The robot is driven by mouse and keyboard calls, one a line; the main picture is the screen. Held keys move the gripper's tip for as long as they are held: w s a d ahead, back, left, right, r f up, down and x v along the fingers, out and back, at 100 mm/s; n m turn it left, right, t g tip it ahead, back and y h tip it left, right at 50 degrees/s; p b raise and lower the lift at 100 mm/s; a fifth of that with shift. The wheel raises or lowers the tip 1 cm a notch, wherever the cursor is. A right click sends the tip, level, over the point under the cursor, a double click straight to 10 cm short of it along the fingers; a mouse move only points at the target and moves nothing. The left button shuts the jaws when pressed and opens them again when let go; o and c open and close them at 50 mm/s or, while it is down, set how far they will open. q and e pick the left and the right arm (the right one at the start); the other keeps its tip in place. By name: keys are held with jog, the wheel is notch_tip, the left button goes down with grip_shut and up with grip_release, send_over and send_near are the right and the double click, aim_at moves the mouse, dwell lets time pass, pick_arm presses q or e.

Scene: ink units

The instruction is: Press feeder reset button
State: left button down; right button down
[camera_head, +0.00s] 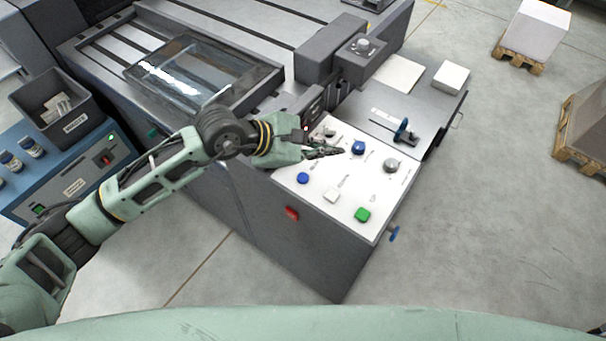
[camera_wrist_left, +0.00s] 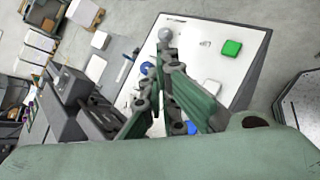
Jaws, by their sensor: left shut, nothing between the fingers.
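A white sloped control panel (camera_head: 345,180) sits on a dark grey cabinet. It carries a blue button (camera_head: 303,178), a white square button (camera_head: 331,196), a green square button (camera_head: 362,215), a blue knob (camera_head: 358,147) and a grey knob (camera_head: 390,166). Their labels are too small to read, so I cannot tell which is the feeder reset. My left gripper (camera_head: 340,151) is shut and empty over the upper panel, its tips close to the blue knob. In the left wrist view the gripper (camera_wrist_left: 163,52) partly hides the panel; the green button (camera_wrist_left: 231,48) shows clear. My right gripper is not in view.
A grey plate with a blue-handled part (camera_head: 403,130) adjoins the panel. A dark bin (camera_head: 62,108) stands on a blue cabinet at left. Loaded pallets stand at right; the floor between is clear.

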pick_arm(q)
jog(key=a, duration=0.1)
jog(key=w+a+f+y, duration=0.1)
jog(key=a+m, duration=0.1)
jog(key=shift+w+f+y, duration=0.25)
jog(key=shift+y, duration=0.15)
jog(key=b, duration=0.5)
send_over(303, 178)
jog(key=s+d, duration=0.1)
jog(key=f, duration=0.7)
jog(key=shift+d+f, duration=0.2)
jog(key=shift+f, duration=0.2)
jog(key=shift+f+b, duration=0.4)
jog(key=shift+f, duration=0.1)
